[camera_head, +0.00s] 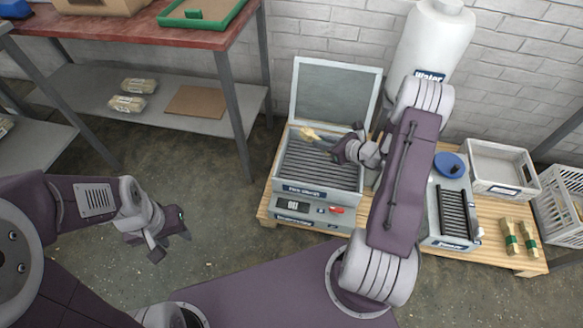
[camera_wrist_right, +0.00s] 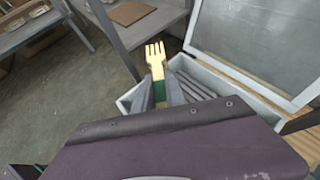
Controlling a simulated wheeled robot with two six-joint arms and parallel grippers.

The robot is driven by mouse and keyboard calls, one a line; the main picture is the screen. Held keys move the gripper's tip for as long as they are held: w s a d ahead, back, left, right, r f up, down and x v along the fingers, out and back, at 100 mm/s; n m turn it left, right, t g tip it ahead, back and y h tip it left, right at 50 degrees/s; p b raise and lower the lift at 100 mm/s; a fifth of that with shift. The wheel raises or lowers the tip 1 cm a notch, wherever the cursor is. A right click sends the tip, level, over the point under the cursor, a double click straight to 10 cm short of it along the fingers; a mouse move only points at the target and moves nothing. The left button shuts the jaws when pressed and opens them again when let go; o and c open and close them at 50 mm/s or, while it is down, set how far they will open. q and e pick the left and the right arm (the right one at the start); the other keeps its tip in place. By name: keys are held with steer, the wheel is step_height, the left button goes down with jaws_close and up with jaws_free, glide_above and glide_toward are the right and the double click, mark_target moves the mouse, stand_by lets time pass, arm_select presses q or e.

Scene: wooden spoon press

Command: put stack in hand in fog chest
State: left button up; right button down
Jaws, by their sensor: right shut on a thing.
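The fog chest (camera_head: 345,200) stands on a low wooden pallet with its lid (camera_head: 335,92) raised and its slatted inside showing. My right gripper (camera_head: 331,140) is over the chest opening, shut on a stack of pale wooden forks (camera_head: 308,133) with a green band. In the right wrist view the stack (camera_wrist_right: 156,62) points away from me with its tines outward, and the green band sits between the fingers (camera_wrist_right: 159,93). Whether the stack touches the slats I cannot tell. My left gripper (camera_head: 172,238) is open and empty over the floor at the left.
A white water tank (camera_head: 438,45) stands behind my right arm. To the right are a slatted grey unit (camera_head: 436,225), a white tray (camera_head: 505,188), two green-banded bundles (camera_head: 520,237) and a white basket (camera_head: 565,215). A red-topped table (camera_head: 130,33) stands at the left.

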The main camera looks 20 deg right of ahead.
steer(key=m+h+b, duration=0.2)
glide_above(322, 169)
step_height(322, 169, down, 8)
steer(key=shift+t, duration=0.3)
step_height(322, 169, down, 11)
steer(key=b, duration=0.7)
steer(key=shift+r, duration=0.25)
steer(key=shift+f, duration=0.25)
steer(key=c, duration=1.4)
jaws_free()
steer(key=shift+r, duration=0.1)
arm_select(q)
step_height(322, 169, down, 10)
steer(key=shift+a+r, duration=0.2)
